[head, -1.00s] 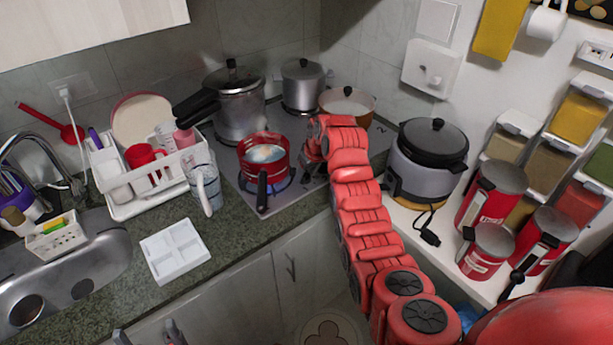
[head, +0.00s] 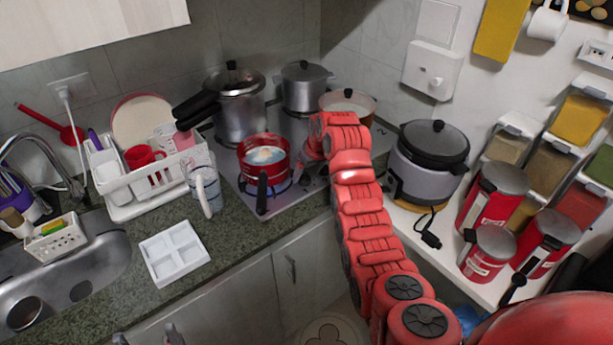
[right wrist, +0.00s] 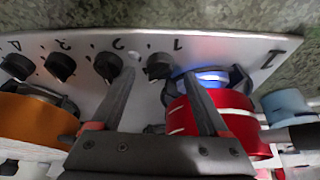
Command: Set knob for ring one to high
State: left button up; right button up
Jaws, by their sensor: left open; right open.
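The row of dark knobs runs along the white hob edge in the right wrist view. The knob marked 1 (right wrist: 160,66) appears between the two fingertips of my right gripper (right wrist: 160,74), which is open. I cannot tell whether the fingers touch it or how far it is turned. A blue flame (right wrist: 210,77) shows beside the red pot (right wrist: 236,112). In the head view the red pot (head: 264,158) sits on the front burner, and my right arm hides most of the right gripper. My left gripper (head: 146,337) is open and empty at the bottom edge.
The knob marked 2 (right wrist: 108,66) is just beside one finger. In the head view, a pressure cooker (head: 238,105), another pot (head: 304,88) and a brown pan (head: 347,103) stand on the hob. A rice cooker (head: 428,165) stands right of my arm.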

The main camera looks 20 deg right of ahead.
aim_at(306, 176)
jog(key=b+v, duration=0.1)
jog(key=v, duration=0.2)
jog(key=shift+d+r, duration=0.1)
jog(key=shift+r, duration=0.1)
jog(key=p+v, duration=1.2)
jog(key=p, duration=0.5)
